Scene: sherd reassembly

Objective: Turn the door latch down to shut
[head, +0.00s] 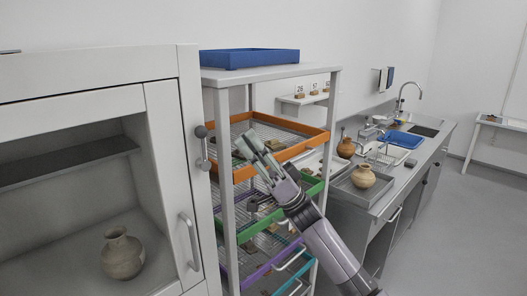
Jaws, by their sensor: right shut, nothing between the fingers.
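The door latch (204,147) is a small grey lever with darker rounded ends, on the right edge of the grey cabinet (165,115) at the left. It stands about upright; I cannot tell which end is its pivot. The cabinet door's bar handle (189,240) is lower down, and the door looks flush with its frame. My right gripper (240,147) is shut and empty. It is a little right of the latch, apart from it in the picture, in front of the drying rack. My left gripper is not in view.
The rack (335,110) beside the cabinet holds orange (302,148), green and purple trays with sherds, and a blue tray (250,58) on top. A clay pot (122,254) stands inside the cabinet. A sink counter (430,146) with pots is behind at right; the right floor is clear.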

